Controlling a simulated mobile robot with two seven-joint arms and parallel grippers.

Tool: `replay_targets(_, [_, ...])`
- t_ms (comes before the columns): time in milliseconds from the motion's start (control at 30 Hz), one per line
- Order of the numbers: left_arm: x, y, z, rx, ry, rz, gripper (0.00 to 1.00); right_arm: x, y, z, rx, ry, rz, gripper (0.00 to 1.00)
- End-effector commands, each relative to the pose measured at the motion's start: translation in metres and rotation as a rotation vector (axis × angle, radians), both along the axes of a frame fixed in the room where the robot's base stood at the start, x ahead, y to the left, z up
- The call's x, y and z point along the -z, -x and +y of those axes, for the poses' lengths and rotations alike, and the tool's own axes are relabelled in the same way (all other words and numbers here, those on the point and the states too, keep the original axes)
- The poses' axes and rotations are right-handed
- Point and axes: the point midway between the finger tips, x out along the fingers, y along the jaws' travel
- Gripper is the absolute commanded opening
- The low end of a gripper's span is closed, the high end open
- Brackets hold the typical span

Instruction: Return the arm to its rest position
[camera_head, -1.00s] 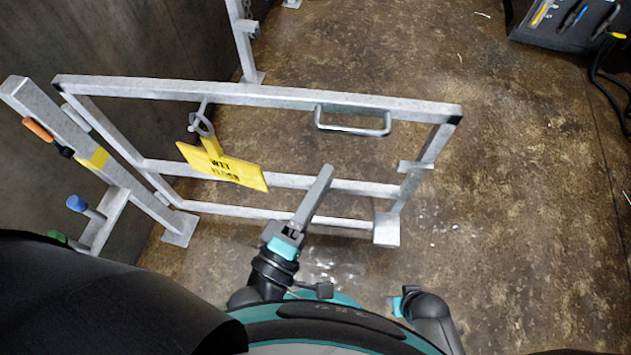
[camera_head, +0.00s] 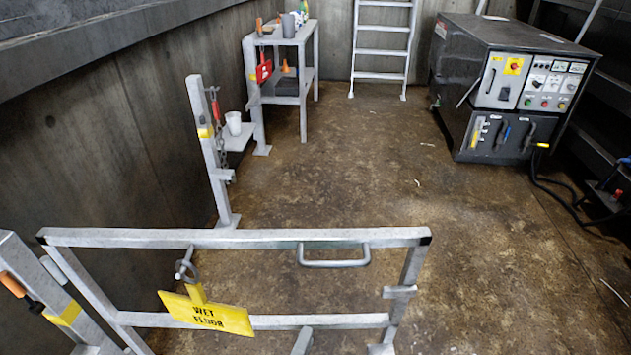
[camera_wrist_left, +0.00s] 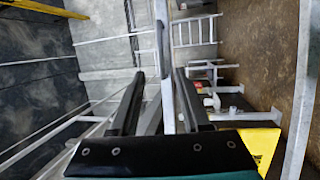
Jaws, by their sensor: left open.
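My right gripper is not in view.
A post with a chain (camera_head: 211,160) and a workbench (camera_head: 285,40) stand along the left wall. A ladder (camera_head: 382,52) is at the back. A control box (camera_head: 510,80) with cables stands back right. The brown floor (camera_head: 350,165) beyond the gate is mostly clear.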

Motion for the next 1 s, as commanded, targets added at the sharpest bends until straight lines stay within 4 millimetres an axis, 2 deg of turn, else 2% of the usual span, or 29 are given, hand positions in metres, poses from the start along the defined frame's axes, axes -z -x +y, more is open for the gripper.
replay_targets(133, [0.011,-0.003,0.001,0.004,-0.061,0.01,0.47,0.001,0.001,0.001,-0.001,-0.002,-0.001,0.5])
replay_targets(233, [0.04,-0.009,0.005,0.016,-0.22,0.034,0.47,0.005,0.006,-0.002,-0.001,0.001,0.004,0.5])
replay_targets(367, [0.105,-0.015,0.022,0.052,-0.54,0.11,0.47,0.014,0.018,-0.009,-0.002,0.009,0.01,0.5])
replay_targets(533, [0.198,-0.003,0.066,0.146,-0.964,0.269,0.47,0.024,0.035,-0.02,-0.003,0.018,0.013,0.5])
replay_targets(667, [0.262,0.028,0.109,0.264,-1.242,0.428,0.47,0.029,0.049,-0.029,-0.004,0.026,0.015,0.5])
replay_targets(700, [0.279,0.042,0.122,0.309,-1.315,0.482,0.47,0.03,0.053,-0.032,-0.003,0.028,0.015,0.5])
replay_targets(800, [0.315,0.082,0.153,0.442,-1.473,0.615,0.47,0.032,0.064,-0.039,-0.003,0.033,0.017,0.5])
replay_targets(900, [0.338,0.123,0.175,0.579,-1.578,0.727,0.47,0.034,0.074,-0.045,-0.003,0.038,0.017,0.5])
replay_targets(1000, [0.351,0.157,0.189,0.694,-1.64,0.808,0.47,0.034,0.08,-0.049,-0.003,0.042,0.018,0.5])
